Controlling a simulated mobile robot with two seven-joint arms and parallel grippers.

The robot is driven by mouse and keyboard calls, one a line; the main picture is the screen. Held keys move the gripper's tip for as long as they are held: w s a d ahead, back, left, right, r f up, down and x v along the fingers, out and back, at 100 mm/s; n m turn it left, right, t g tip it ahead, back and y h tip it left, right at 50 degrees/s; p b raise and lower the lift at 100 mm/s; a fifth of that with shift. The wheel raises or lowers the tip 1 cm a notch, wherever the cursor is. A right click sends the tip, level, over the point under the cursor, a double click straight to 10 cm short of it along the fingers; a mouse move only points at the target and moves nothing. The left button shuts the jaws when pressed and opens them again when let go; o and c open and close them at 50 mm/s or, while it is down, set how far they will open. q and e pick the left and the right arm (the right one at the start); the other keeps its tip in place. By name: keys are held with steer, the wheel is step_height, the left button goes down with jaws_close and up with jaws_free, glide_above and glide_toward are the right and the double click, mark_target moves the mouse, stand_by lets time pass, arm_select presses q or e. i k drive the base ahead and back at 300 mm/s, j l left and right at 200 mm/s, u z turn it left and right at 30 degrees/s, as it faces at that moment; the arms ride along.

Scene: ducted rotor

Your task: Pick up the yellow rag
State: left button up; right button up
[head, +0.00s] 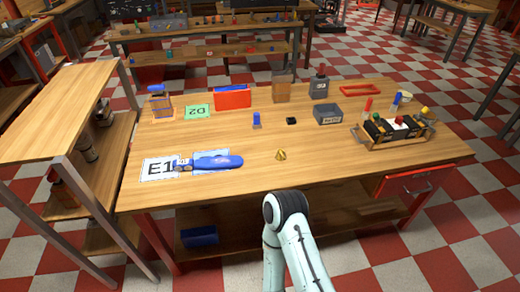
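A small, yellow, crumpled-looking thing (280,154) lies on the wooden table near its front middle. It is too small to tell for sure whether it is the yellow rag, and no other yellow cloth shows. One of my arms, pale with a dark joint, rises from the bottom middle and ends in front of the table's front edge, below the yellow thing. I cannot tell which arm it is. Neither gripper shows.
The wooden table (330,170) has free room around the yellow thing. A blue tool (215,162) lies by the E1 label at left. A black block (291,121), a grey box (327,114) and a rack of bottles (395,128) stand behind and right. A side shelf (60,110) is at left.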

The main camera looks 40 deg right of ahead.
mark_target(281, 156)
steer(key=l+u, duration=0.15)
steer(key=l, duration=0.2)
steer(key=k+l+u, duration=0.2)
steer(key=l, duration=0.15)
steer(key=l+u, duration=0.15)
steer(key=l, duration=0.2)
steer(key=k+l, duration=0.1)
steer(key=l, duration=0.25)
steer(key=k+l+u, duration=0.1)
steer(key=l, duration=0.25)
steer(key=k+l+u, duration=0.1)
steer(key=l, duration=0.25)
steer(key=k, duration=0.05)
